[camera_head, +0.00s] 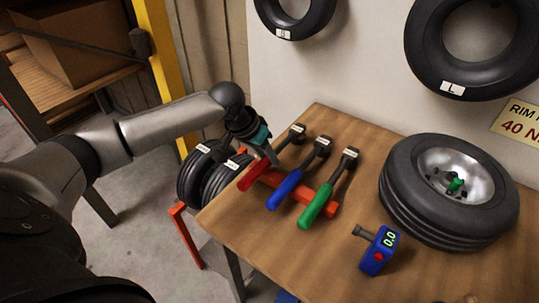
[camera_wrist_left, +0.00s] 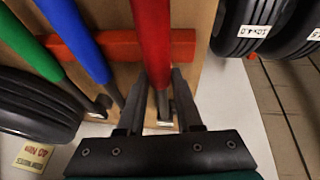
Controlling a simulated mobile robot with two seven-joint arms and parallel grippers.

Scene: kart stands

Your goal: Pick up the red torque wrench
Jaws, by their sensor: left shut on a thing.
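The red torque wrench (camera_head: 254,174) lies on the wooden table, leftmost of three wrenches, its dark head toward the wall. The wrench appears to be still at the rack. The blue wrench (camera_head: 286,188) and the green wrench (camera_head: 318,203) lie to its right. My right gripper is not in view.
An orange-red rack bar (camera_head: 333,209) runs under the handles. A wheel (camera_head: 398,200) and a blue gauge (camera_head: 379,250) are on the table at the right. Tyres (camera_head: 200,175) stand beside the table's left edge. Two tyres, one being (camera_head: 423,70), hang on the wall.

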